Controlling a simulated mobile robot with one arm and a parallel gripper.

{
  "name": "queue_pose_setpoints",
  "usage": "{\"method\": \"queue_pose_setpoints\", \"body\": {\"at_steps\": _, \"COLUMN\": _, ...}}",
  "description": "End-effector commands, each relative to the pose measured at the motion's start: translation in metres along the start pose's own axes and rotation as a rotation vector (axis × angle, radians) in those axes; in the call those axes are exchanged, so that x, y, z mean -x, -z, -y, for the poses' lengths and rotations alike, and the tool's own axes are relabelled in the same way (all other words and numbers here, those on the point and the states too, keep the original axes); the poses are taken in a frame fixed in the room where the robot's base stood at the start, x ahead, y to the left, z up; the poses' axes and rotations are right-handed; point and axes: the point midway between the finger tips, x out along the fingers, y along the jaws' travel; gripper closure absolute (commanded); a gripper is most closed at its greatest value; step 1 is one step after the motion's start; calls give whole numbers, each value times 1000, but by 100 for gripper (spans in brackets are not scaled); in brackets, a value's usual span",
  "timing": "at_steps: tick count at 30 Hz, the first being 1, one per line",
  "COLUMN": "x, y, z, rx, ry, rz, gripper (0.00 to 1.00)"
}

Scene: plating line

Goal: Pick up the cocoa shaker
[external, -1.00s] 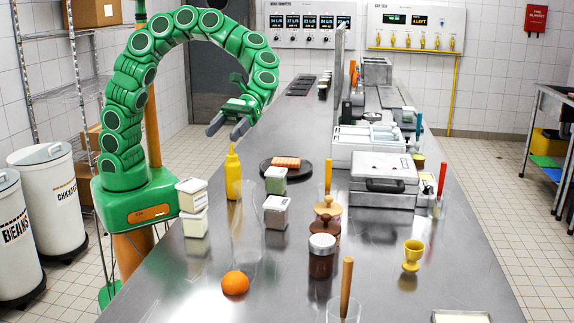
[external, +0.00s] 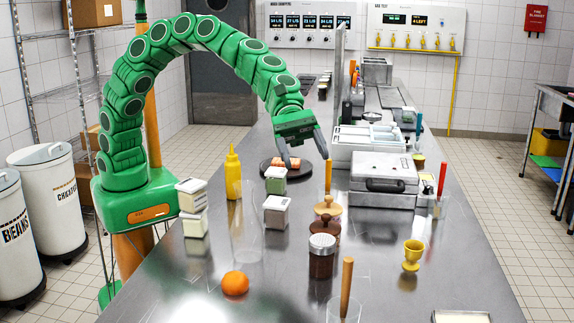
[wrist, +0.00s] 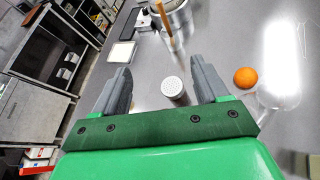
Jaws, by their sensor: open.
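The cocoa shaker (external: 322,262) is a dark brown jar with a perforated metal lid. It stands upright on the steel counter, in front of a wooden-knobbed brown pot. My gripper (external: 304,160) is open and empty, in the air farther back over the counter, near the dark plate. In the wrist view the shaker's lid (wrist: 173,87) shows between the two fingers of my gripper (wrist: 160,72), nearer the right finger, and apart from both.
An orange (external: 235,283) and a clear tall glass (external: 247,235) stand left of the shaker. Lidded tubs (external: 276,212) and a mustard bottle (external: 233,178) are behind left. A yellow egg cup (external: 412,254) is to the right. A wooden handle (external: 346,285) rises from a glass in front.

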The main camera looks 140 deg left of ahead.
Motion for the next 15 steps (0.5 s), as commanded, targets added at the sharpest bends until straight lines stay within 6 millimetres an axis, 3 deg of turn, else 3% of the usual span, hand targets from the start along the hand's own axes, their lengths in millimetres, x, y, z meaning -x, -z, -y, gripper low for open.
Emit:
{"method": "queue_pose_setpoints", "body": {"at_steps": 6, "x": -44, "y": -27, "z": -28, "rx": 98, "ry": -210, "rz": -6, "gripper": 26}}
{"method": "queue_pose_setpoints", "body": {"at_steps": 15, "x": -81, "y": -50, "z": -53, "rx": 265, "ry": -502, "rz": -11, "gripper": 26}}
